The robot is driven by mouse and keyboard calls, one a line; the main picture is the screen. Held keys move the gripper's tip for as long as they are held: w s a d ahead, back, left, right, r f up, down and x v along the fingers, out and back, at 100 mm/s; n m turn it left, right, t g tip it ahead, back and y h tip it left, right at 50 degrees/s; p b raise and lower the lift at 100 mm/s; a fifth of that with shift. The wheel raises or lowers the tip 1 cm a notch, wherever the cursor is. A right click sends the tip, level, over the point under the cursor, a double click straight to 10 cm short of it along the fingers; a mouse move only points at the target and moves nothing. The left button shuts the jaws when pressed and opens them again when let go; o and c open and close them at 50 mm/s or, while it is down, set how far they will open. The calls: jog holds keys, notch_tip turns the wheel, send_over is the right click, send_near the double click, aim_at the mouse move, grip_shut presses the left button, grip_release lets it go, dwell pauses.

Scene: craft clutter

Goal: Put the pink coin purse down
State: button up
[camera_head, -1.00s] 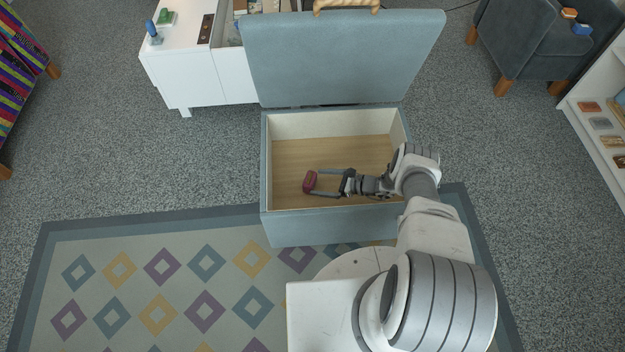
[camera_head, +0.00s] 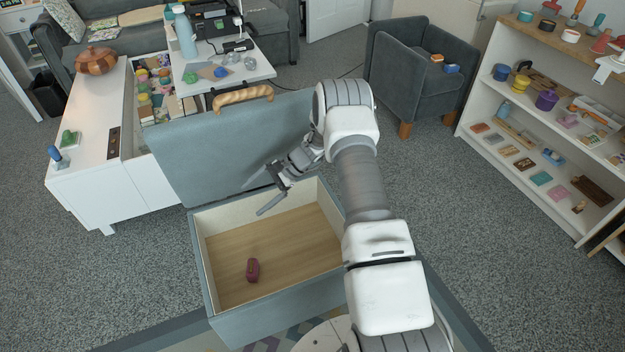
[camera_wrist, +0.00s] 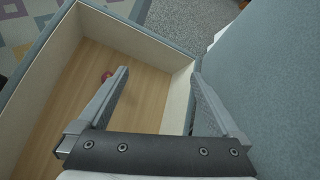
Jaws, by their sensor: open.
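The pink coin purse (camera_head: 253,270) lies on the wooden floor of an open blue-grey storage chest (camera_head: 262,312), near the front left inside. In the wrist view the purse (camera_wrist: 107,76) shows small on the chest floor, partly covered by my left finger. My gripper (camera_head: 265,191) is open and empty, above the chest's back part near the raised lid (camera_head: 235,140), well apart from the purse. In the wrist view my two fingers (camera_wrist: 161,78) are spread with nothing between them.
A white cabinet (camera_head: 92,150) is at left, a grey armchair (camera_head: 420,80) behind right, and a shelf of craft items (camera_head: 540,130) at far right. Grey carpet lies clear between.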

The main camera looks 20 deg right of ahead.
jog(key=s+r+n+h, duration=0.2)
jog(key=s+r, duration=0.2)
jog(key=r, duration=0.5)
jog(key=s+r+n+h, duration=0.1)
jog(key=s+r+n, duration=0.2)
jog(key=r, duration=0.7)
jog(key=s+r+n+h, duration=0.2)
jog(key=s+r, duration=0.2)
jog(key=r, duration=0.5)
jog(key=s+d+r+n+t+h, duration=0.1)
jog(key=s+r, duration=0.4)
jog(key=s, duration=0.6)
jog(key=s+d+r+n+t+h, duration=0.2)
jog(key=s+r+n+t+h, duration=0.1)
jog(key=s, duration=0.9)
notch_tip(320, 180, up, 2)
jog(key=n+h, duration=0.1)
jog(key=n, duration=0.1)
jog(key=shift+n+t, duration=0.3)
jog(key=shift+n, duration=0.1)
jog(key=shift+d, duration=0.1)
